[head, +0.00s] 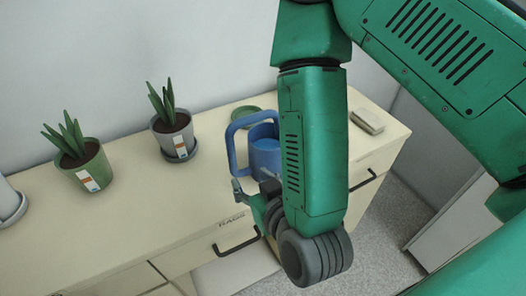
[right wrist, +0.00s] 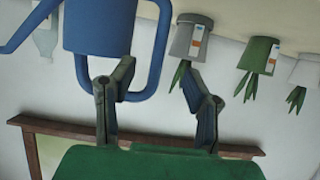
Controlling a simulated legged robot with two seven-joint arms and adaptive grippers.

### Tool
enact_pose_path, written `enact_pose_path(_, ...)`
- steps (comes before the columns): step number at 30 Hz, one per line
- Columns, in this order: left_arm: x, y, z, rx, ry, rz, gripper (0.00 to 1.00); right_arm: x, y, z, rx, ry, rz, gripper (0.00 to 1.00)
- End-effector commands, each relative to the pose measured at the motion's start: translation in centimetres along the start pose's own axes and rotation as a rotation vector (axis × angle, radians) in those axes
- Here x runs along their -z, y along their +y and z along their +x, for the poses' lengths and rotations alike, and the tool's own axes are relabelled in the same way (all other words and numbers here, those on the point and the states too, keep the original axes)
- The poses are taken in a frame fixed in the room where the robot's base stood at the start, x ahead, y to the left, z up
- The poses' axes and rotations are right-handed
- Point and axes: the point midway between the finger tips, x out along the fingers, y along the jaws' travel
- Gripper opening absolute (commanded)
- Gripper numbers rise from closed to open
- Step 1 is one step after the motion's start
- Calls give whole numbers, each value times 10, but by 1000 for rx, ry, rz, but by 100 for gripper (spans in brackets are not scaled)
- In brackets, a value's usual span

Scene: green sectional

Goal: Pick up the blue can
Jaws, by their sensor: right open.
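The blue can (head: 265,150) is a watering can with a large looped handle, standing on the cream cabinet top beside my right forearm, which hides part of it. It shows upside down in the right wrist view (right wrist: 100,28), with its handle loop reaching toward the space between my fingers. My right gripper (head: 246,194) is open at the can's near side, low by the cabinet's front edge. In the right wrist view its two fingers (right wrist: 144,80) are spread, with nothing clamped. One finger overlaps the can in the picture; contact cannot be told. My left gripper is not in view.
A green potted plant (head: 90,170) and a grey potted plant (head: 173,132) stand left of the can on the cabinet (head: 135,205). A green round item (head: 246,112) lies behind the can. A small beige box (head: 367,121) lies to the right. Drawer handles protrude in front.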

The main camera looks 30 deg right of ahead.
Motion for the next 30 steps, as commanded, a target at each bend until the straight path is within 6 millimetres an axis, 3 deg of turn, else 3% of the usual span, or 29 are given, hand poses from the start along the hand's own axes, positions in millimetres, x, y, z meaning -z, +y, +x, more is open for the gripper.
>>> enact_pose_path(1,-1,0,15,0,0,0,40,-4,-1,10,-1,6,3,42)
enact_pose_path(13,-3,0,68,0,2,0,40,-3,-6,39,0,4,-4,42)
enact_pose_path(23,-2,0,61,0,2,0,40,2,-2,70,0,0,0,42)
enact_pose_path(30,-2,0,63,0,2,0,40,4,0,106,-2,0,-3,42)
